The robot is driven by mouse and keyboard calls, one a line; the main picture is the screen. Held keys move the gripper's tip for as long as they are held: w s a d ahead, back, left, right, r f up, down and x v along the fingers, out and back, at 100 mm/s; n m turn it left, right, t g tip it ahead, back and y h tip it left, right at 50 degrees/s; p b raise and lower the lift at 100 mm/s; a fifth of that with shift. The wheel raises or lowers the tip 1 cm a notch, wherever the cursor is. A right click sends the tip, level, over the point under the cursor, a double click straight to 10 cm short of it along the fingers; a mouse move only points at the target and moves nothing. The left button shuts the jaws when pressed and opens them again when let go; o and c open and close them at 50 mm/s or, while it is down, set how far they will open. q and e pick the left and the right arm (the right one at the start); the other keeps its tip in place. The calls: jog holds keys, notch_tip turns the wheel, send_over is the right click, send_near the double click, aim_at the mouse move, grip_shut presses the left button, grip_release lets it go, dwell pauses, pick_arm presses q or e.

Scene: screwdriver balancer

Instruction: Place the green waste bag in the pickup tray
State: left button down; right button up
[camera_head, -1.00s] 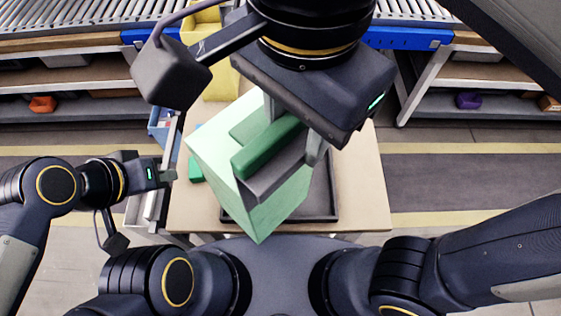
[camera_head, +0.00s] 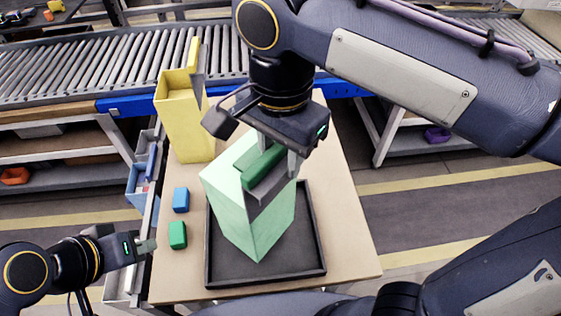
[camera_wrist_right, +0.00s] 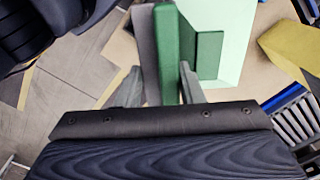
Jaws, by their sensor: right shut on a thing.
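The green waste bag (camera_head: 255,215) is a tall pale green box with a darker green grip bar on top. It stands upright within the outline of the black pickup tray (camera_head: 222,274); I cannot tell whether its bottom touches the tray floor. My right gripper (camera_head: 273,160) is shut on the bag's dark green bar from above. In the right wrist view, the bar (camera_wrist_right: 168,50) sits between the fingers, with the pale bag (camera_wrist_right: 228,25) beside it. My left gripper (camera_head: 146,247) is away from the bag, at the table's left edge, and its finger gap is unclear.
A yellow bin (camera_head: 186,125) stands at the table's back left. A blue block (camera_head: 181,199) and a green block (camera_head: 178,235) lie left of the tray. Blue containers (camera_head: 142,185) hang beside the table. A roller conveyor (camera_head: 110,65) runs behind. The table's right side (camera_head: 335,190) is clear.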

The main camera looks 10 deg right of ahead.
jog(key=shift+w+f, duration=0.3)
jog(key=shift+f, duration=0.1)
jog(key=f, duration=0.2)
jog(key=w+f, duration=0.1)
jog(key=f, duration=0.1)
jog(key=shift+w+d+f, duration=0.1)
jog(key=shift+f, duration=0.1)
jog(key=shift+f, duration=0.15)
jog(key=o, duration=1)
